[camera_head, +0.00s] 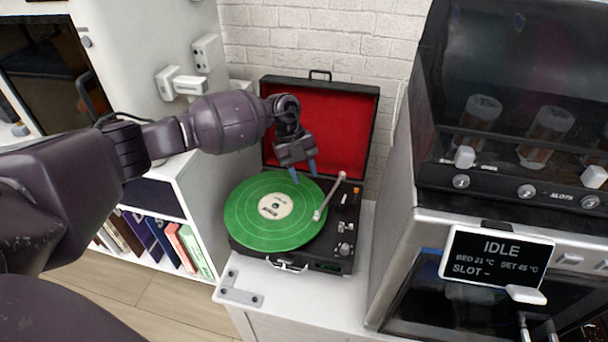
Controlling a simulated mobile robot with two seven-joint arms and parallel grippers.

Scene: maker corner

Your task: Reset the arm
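A black suitcase record player (340,262) stands open on a white cabinet, its red-lined lid raised at the back. A green record (250,233) with a pale label lies on its platter. The silver tonearm (330,197) runs from its pivot at the back right down to the record's right edge, its head over the green surface. I cannot tell whether it touches. My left gripper (304,177) reaches in from the left above the record's back part, with its blue fingertips apart and nothing between them. It is left of the tonearm's pivot end. My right gripper is out of view.
A dark machine (500,200) with an IDLE screen (497,258) stands close on the right. The raised lid (330,125) is right behind my gripper. A shelf of books (165,240) is at the lower left.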

